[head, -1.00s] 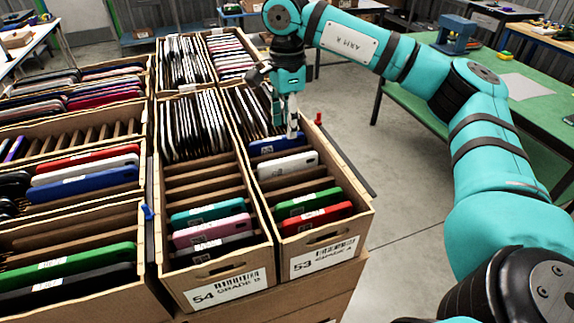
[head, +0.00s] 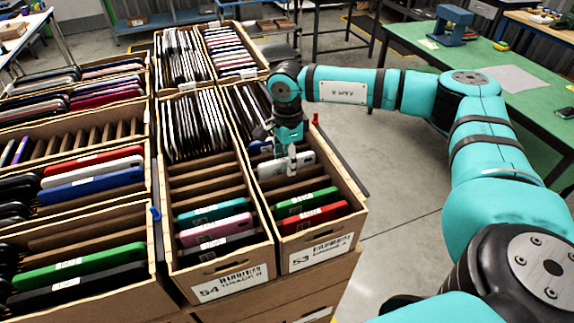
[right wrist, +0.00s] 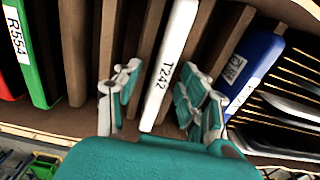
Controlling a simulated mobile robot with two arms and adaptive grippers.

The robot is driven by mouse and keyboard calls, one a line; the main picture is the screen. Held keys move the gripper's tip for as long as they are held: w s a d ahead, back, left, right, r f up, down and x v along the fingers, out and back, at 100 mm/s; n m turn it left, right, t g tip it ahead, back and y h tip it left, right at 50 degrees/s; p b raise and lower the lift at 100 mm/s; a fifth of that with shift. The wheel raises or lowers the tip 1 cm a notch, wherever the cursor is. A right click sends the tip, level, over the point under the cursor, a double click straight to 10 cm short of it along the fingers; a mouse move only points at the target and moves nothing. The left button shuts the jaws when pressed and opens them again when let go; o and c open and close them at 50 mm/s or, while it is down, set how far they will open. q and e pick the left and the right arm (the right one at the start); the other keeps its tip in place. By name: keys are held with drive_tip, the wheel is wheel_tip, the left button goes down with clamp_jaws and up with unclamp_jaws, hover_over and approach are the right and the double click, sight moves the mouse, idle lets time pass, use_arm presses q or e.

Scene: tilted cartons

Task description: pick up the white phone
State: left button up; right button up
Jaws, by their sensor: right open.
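The white phone (head: 272,168) stands on edge in a slot of the right front carton (head: 352,205), partly hidden by my gripper in the head view. In the right wrist view the white phone (right wrist: 172,62), with a label reading T242, runs between the two fingers. My right gripper (head: 291,158) is open over it, pointing down. In the right wrist view the fingers of the right gripper (right wrist: 158,100) stand apart on either side of the phone, with gaps showing. My left gripper is not in view.
A blue phone (right wrist: 252,72) stands beside the right finger. A green phone (head: 306,201) and a red phone (head: 313,218) stand nearer the carton's front. Cardboard dividers flank the white phone. Carton 54 (head: 235,284) adjoins on the left; open floor (head: 400,190) lies right.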

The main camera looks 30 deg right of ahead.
clamp_jaws()
drive_tip(key=shift+r, duration=0.1)
